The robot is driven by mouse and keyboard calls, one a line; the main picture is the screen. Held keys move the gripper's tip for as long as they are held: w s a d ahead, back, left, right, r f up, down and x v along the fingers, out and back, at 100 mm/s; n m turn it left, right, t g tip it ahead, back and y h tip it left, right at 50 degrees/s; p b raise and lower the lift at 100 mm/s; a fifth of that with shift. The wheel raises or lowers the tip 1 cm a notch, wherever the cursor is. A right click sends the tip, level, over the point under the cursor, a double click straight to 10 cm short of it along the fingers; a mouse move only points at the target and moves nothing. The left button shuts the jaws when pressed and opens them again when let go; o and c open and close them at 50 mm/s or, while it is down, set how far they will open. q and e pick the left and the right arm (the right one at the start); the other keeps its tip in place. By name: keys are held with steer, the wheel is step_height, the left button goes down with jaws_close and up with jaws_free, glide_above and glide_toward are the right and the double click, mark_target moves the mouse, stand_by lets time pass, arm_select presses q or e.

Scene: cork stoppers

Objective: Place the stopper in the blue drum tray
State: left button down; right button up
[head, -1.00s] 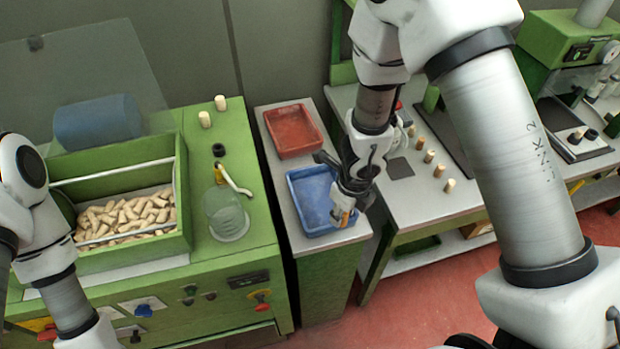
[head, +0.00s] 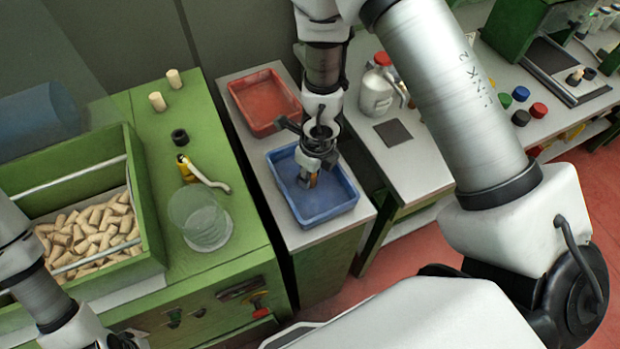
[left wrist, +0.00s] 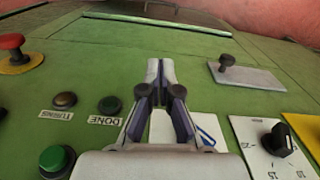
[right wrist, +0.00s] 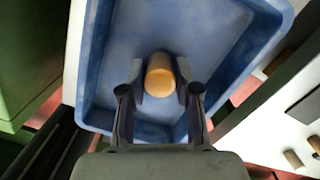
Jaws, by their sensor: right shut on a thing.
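The blue drum tray (head: 345,207) stands on a narrow cabinet, and its floor fills much of the right wrist view (right wrist: 225,40). My right gripper (head: 311,178) points down over the tray. In the right wrist view its two fingers are shut on a tan cork stopper (right wrist: 160,76), one on each side. The stopper is over the tray floor; I cannot tell if it touches it. My left gripper (left wrist: 160,72) looks shut and empty in the left wrist view, above the green machine's control panel. Only a little of it shows in the head view.
A red tray (head: 264,101) sits behind the blue one. The green machine at left has a bin of corks (head: 95,230), a clear beaker (head: 198,218) and two upright stoppers (head: 157,101). A white bottle (head: 377,94) stands on the right bench.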

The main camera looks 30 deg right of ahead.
steer(key=shift+w, duration=0.1)
steer(key=shift+c, duration=0.3)
steer(key=shift+r, duration=0.15)
steer(key=shift+s, duration=0.4)
steer(key=shift+f+b, duration=0.25)
steer(key=shift+b, duration=0.05)
steer(key=o, duration=0.8)
steer(key=shift+w, duration=0.2)
steer(key=shift+o, duration=0.2)
